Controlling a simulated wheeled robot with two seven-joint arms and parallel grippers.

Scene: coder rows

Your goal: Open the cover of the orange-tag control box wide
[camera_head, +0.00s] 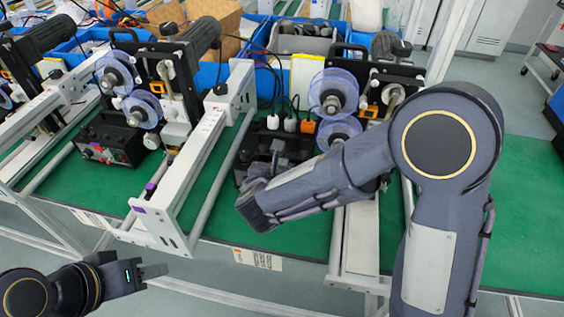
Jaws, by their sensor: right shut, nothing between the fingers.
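My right gripper (284,152) is shut and empty, over the front of this box; contact with the cover is unclear. My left gripper (152,272) is low at the left, in front of the bench and well away from the box; its finger gap is unclear.
Another black box (108,140) with red parts and knobs stands at the left. A white frame rail (190,185) runs between the two boxes. Clear spools (333,92) and blue bins (210,75) are behind. Bare green bench top (290,222) lies in front.

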